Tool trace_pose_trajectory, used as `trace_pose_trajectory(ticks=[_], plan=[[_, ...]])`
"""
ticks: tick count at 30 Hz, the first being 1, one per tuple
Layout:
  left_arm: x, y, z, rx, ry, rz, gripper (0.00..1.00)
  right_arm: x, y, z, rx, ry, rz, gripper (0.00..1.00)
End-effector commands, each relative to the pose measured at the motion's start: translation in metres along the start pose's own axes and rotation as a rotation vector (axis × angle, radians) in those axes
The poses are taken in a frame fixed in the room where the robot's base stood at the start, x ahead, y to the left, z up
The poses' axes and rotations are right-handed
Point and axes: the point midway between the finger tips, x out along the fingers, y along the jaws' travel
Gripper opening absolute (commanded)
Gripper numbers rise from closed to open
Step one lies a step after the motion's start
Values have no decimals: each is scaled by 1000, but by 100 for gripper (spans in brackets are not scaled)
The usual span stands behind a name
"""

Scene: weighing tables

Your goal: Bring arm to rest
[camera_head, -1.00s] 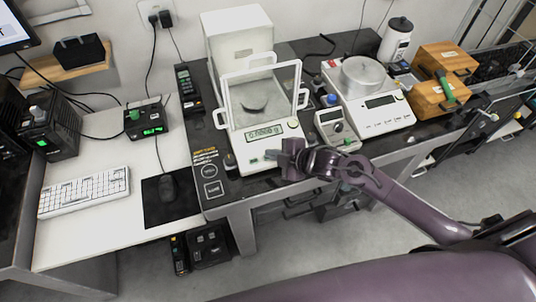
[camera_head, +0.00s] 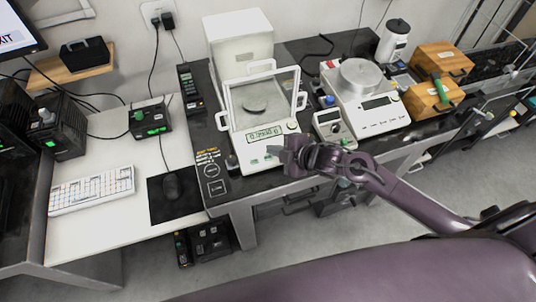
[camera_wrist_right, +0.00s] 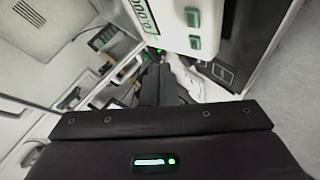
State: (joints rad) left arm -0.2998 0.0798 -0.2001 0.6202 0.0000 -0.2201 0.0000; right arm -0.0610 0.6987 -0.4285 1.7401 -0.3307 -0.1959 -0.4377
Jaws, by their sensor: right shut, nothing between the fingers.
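My right arm (camera_head: 405,190) is purple and comes in from the lower right in the head view. Its gripper (camera_head: 288,157) is shut and empty, at the front edge of the dark weighing table, just in front of the white analytical balance (camera_head: 257,152). In the right wrist view the dark gripper fingers (camera_wrist_right: 160,85) point toward the balance's front panel (camera_wrist_right: 180,22). I cannot tell whether they touch it. My left gripper is not in view.
A top-loading balance (camera_head: 385,115) and a small grey device (camera_head: 333,127) stand to the right of the analytical balance. Two wooden boxes (camera_head: 428,98) are farther right. The floor in front is open.

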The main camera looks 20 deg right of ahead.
Motion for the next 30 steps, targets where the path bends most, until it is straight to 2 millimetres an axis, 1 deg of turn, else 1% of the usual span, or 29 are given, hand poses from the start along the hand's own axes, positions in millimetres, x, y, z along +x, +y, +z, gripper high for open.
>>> trace_pose_trajectory(ticks=[18,21,23,26,29,30], plan=[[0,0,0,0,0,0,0,0,0,0,1,0,0,0],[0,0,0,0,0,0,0,0,-2,-6,28,-15,1,0],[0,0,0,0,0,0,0,-1,-3,-15,75,-42,4,0],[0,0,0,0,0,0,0,-10,-6,-32,221,-133,10,0],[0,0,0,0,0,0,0,-34,-10,-46,436,-268,13,0],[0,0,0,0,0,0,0,-45,-12,-48,522,-323,11,0]])
